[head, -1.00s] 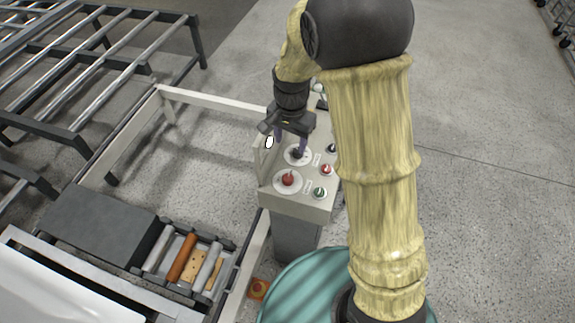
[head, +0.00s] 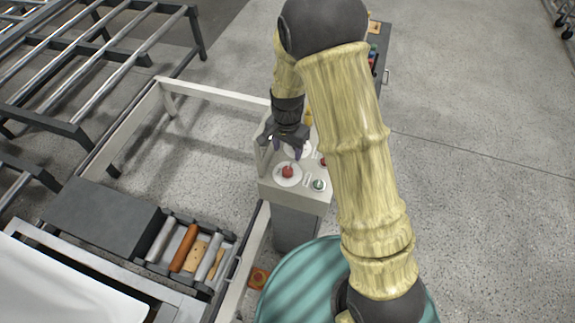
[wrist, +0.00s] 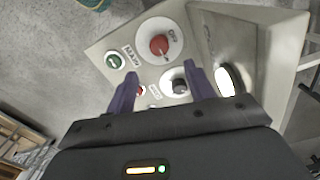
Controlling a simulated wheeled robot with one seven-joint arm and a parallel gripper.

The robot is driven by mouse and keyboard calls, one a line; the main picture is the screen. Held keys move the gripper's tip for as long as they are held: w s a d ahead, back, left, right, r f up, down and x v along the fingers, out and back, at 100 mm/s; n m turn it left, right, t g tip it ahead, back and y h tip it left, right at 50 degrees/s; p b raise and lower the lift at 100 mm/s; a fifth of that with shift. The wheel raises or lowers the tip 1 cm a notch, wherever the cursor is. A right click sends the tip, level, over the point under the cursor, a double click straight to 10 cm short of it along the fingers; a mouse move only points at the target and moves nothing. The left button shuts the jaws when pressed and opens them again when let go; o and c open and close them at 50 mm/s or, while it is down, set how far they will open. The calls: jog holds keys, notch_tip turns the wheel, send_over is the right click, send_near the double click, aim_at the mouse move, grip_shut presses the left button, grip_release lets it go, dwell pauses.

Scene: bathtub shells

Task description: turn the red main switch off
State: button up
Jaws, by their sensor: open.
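The red main switch (head: 288,171) is a round red knob on a white disc, on the sloped top of a pale control box (head: 295,193). The wrist view shows the red knob (wrist: 160,46) beyond the fingertips, with the words OFF and MAIN beside it. I cannot tell surely which way it is turned. My gripper (head: 288,149) is open above the panel, just behind the red switch, and touches nothing that I can see. In the wrist view its purple fingers (wrist: 163,78) stand on either side of a black knob (wrist: 179,86), apart from the red one.
A green knob (head: 319,184) sits right of the red switch, and a small red knob (wrist: 141,90) lies near the left finger. A raised side plate with a white oval (wrist: 227,80) borders the panel. A roller frame (head: 190,250) stands to the left; open floor lies right.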

aim_at(287, 169)
notch_tip(287, 169, down, 10)
jog(key=shift+f+p, duration=0.15)
jog(key=shift+p, duration=1.1)
jog(key=c, duration=1)
